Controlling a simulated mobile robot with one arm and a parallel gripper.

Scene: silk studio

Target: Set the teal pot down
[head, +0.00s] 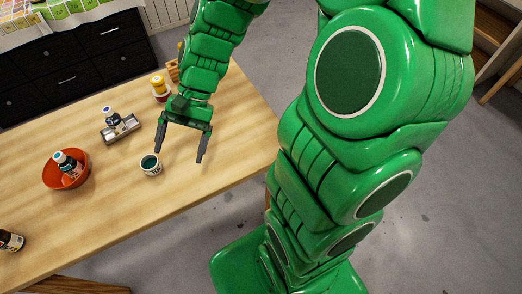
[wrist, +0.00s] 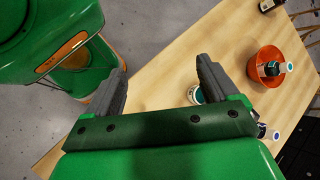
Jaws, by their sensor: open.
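The teal pot (head: 151,164) is a small white jar with a dark teal top. It stands upright on the wooden table (head: 90,222). My gripper (head: 179,158) is open, its two dark fingers spread wide with nothing between them. In the head view the pot is at the left finger's tip, just outside the jaws; whether they touch, I cannot tell. In the wrist view the pot (wrist: 197,95) shows beside the right finger, partly hidden by it.
An orange bowl (head: 52,180) holding a bottle stands to the left. A metal tray (head: 133,131) with a bottle (head: 111,115) lies behind the pot. A yellow-topped jar (head: 158,86) stands near the far edge. A dark bottle (head: 10,241) is at the lower left. The table's front middle is clear.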

